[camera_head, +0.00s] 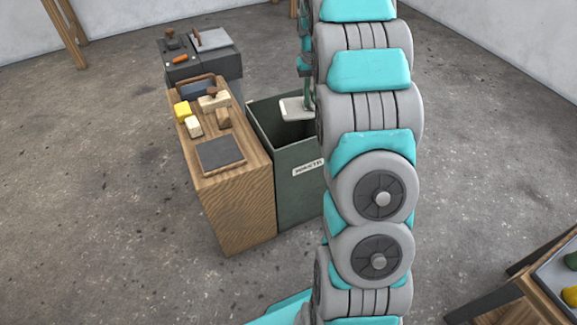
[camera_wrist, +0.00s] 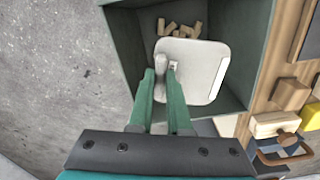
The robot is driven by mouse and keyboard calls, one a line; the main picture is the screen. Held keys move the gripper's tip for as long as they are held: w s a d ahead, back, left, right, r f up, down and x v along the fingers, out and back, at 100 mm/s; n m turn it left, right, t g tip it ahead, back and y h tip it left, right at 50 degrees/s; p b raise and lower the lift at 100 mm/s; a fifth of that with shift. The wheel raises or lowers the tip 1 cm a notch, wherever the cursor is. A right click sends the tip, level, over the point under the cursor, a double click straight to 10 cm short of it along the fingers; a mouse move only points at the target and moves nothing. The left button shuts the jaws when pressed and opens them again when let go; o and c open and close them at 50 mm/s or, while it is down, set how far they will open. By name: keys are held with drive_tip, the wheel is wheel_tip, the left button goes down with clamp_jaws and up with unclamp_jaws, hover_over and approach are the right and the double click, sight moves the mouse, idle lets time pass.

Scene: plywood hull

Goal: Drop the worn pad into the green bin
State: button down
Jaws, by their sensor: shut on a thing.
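The worn pad (camera_wrist: 202,72) is a pale, flat square with rounded corners and a grey grip piece. My gripper (camera_wrist: 161,76) is shut on it by that grip piece. In the head view the pad (camera_head: 294,109) hangs over the open mouth of the green bin (camera_head: 298,200), near its rim. The bin is dark green, tall and square, with a white label on its front. In the wrist view the bin's wall (camera_wrist: 252,55) surrounds the pad on the picture. Much of the bin's right side is hidden by my arm.
A wooden bench (camera_head: 237,200) stands against the bin's left side, with a dark mat (camera_head: 221,154), a yellow block (camera_head: 182,111) and wooden blocks. Several tan pieces (camera_wrist: 168,27) lie inside the bin. A grey cabinet (camera_head: 200,62) stands behind. Concrete floor is clear at left.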

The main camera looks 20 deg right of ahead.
drive_tip(key=shift+f, duration=0.7)
drive_tip(key=c, duration=0.8)
unclamp_jaws()
wheel_tip(320, 180, up, 7)
drive_tip(key=shift+w+r, duration=0.1)
drive_tip(key=shift+r, duration=0.35)
